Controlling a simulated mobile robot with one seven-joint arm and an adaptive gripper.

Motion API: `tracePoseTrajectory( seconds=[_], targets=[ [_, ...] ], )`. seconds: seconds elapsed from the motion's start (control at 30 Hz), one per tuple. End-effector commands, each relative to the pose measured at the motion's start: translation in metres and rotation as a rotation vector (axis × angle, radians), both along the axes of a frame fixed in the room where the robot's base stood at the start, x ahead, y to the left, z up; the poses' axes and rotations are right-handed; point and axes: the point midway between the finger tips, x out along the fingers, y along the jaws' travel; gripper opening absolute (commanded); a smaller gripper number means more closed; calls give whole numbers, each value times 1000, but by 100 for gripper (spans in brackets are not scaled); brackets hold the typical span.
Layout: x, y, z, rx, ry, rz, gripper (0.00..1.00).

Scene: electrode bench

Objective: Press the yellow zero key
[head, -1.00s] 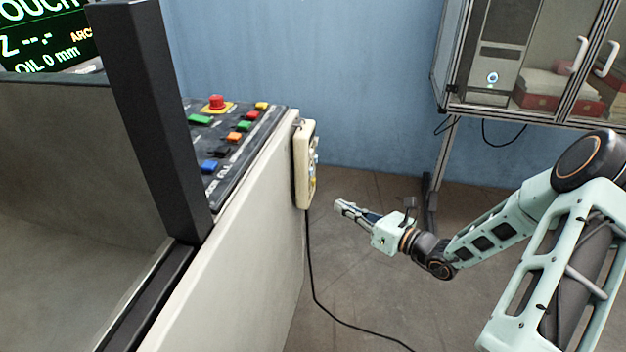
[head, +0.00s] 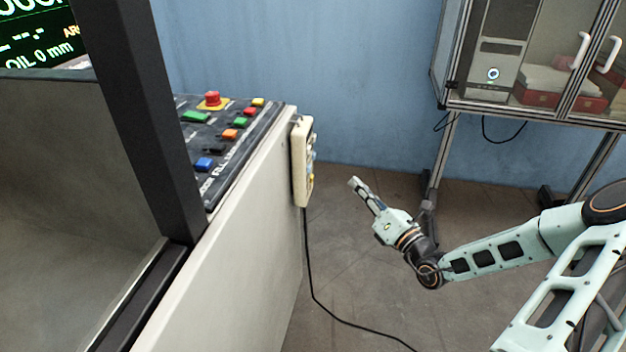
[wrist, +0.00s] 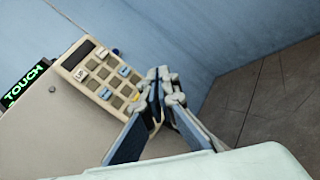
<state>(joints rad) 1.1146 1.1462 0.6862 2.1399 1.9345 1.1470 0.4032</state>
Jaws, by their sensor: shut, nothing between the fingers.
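The handheld keypad (head: 302,165) is a cream box hung on the side of the machine cabinet, seen nearly edge-on in the head view. The wrist view shows its face (wrist: 76,57), with a dark display and rows of grey, blue and white keys. The yellow key (wrist: 134,97) is at its lower right end, close beside my fingers in the picture; I cannot read its label. My gripper (head: 354,182) is shut and empty, to the right of the keypad with a gap between them, pointing up and left. Its fingers (wrist: 162,86) hide part of the keypad's edge.
A control panel (head: 228,150) with coloured buttons, including another yellow one (head: 258,102), tops the cabinet (head: 235,235). A black cable (head: 312,285) hangs from the keypad to the floor. A framed glass cabinet (head: 540,70) stands at the back right. Floor around my gripper is clear.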

Motion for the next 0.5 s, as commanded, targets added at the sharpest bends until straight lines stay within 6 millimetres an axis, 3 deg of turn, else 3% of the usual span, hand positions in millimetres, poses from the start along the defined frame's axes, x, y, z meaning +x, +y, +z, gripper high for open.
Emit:
tracePoseTrajectory(
  seconds=[0.5],
  targets=[
    [20, 65, 1, 0, 1, 4, 0]
  ],
)
